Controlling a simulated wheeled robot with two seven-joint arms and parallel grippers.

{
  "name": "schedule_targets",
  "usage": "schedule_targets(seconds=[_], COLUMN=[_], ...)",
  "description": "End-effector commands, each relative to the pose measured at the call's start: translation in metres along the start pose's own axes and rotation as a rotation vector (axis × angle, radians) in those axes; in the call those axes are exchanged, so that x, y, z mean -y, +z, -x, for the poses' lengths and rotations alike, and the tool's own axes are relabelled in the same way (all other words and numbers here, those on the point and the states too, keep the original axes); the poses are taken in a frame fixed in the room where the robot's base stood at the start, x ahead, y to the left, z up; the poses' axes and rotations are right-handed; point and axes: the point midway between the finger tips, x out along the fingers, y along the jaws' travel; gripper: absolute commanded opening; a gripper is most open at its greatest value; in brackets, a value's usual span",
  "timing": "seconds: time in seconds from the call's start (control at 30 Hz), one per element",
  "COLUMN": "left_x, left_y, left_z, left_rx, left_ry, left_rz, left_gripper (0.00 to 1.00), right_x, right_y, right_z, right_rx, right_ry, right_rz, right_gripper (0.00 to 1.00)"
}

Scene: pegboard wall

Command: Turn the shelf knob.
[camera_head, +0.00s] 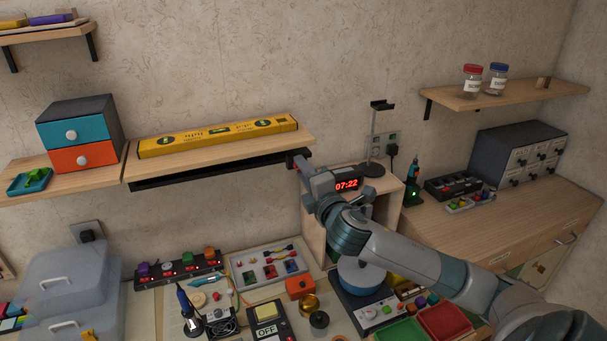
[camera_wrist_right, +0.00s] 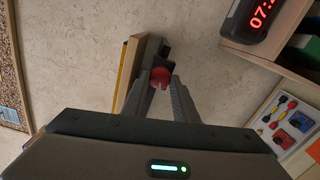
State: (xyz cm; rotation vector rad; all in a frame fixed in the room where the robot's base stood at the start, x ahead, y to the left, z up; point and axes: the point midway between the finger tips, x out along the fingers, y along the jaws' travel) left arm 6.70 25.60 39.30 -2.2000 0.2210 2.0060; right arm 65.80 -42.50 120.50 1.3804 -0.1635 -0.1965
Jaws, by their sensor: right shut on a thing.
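The shelf knob (camera_wrist_right: 160,73) is a small red knob in the right wrist view, at the end of the wooden shelf (camera_wrist_right: 146,62). In the head view the shelf (camera_head: 215,150) is on the wall with a dark rail under it, and my right gripper (camera_head: 301,163) reaches its right end. The gripper mostly hides the knob there. In the right wrist view both fingers of my right gripper (camera_wrist_right: 161,80) close on the knob from either side. My left gripper is not in view.
A yellow level (camera_head: 218,136) lies on the shelf. A clock (camera_head: 346,184) and a stand (camera_head: 373,140) are close to the right of my gripper. A cluttered workbench is below. The wall above the shelf is clear.

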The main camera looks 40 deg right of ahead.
Motion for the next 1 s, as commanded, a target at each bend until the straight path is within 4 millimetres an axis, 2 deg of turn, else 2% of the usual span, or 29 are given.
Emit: schedule_targets(seconds=[0.33, 0.83, 0.87, 0.9, 1.0], left_x=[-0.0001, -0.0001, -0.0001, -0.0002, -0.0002], left_y=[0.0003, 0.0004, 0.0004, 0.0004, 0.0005], left_z=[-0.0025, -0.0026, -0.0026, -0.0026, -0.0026], left_rx=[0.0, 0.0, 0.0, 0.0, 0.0], left_ry=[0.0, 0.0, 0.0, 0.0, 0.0], left_rz=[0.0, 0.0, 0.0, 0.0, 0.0], left_gripper=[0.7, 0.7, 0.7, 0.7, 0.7], right_x=[-0.0001, -0.0002, -0.0002, -0.0002, -0.0002], right_y=[0.0003, 0.0002, 0.0002, 0.0002, 0.0001], right_z=[0.0, -0.0001, -0.0001, -0.0001, -0.0001], right_rx=[0.001, 0.001, 0.001, 0.001, 0.001], right_ry=[0.0, 0.0, 0.0, 0.0, 0.0], right_rz=[-0.163, -0.184, -0.184, -0.184, -0.184], right_gripper=[0.04, 0.04, 0.33, 0.43, 0.45])
